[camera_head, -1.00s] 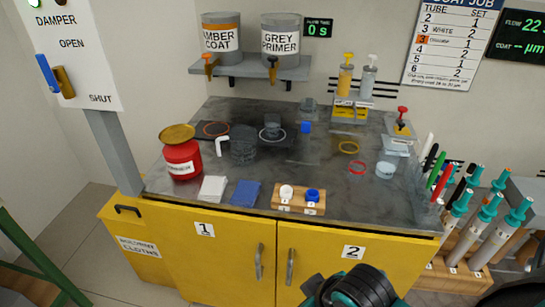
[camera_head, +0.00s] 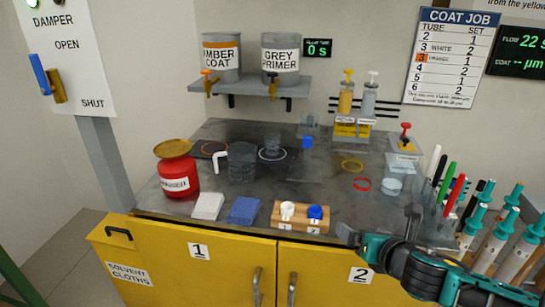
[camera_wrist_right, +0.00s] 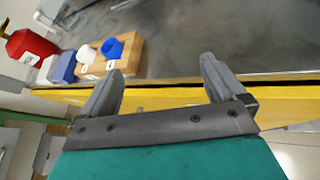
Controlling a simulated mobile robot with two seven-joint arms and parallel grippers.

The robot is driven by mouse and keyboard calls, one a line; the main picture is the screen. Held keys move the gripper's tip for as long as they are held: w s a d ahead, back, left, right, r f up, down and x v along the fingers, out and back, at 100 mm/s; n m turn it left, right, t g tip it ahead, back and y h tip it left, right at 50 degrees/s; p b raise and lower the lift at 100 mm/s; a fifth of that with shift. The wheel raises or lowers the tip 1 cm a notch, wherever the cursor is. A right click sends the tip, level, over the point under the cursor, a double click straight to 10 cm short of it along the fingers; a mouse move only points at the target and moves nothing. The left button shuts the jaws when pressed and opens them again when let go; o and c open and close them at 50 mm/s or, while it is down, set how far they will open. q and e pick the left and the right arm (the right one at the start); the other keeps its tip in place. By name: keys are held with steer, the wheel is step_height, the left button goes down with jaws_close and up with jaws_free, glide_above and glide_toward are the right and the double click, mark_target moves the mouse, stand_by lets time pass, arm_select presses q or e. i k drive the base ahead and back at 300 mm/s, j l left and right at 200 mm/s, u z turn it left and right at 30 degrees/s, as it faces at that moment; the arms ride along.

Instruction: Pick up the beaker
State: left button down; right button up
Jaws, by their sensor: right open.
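I cannot tell which is the task's beaker. My right gripper (camera_head: 378,226) is open and empty near the worktop's front edge, to the right of and nearer than both vessels. My left gripper is not in view.
A wooden block (camera_head: 300,217) with a white and a blue cap sits at the front edge. A red can (camera_head: 176,172), white cloth (camera_head: 208,206) and blue cloth (camera_head: 243,210) are at left. A shallow clear dish (camera_head: 392,187) and coloured rings lie right.

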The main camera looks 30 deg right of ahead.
mark_target(271, 139)
steer(key=j, duration=0.35)
steer(key=i+j, duration=0.15)
steer(key=j, duration=0.2)
steer(key=i+j, duration=0.15)
steer(key=i, duration=0.2)
steer(key=i+j+z, duration=0.1)
steer(key=i, duration=0.25)
steer(key=i+l+z, duration=0.25)
steer(key=l, duration=0.25)
steer(key=i+j, duration=0.25)
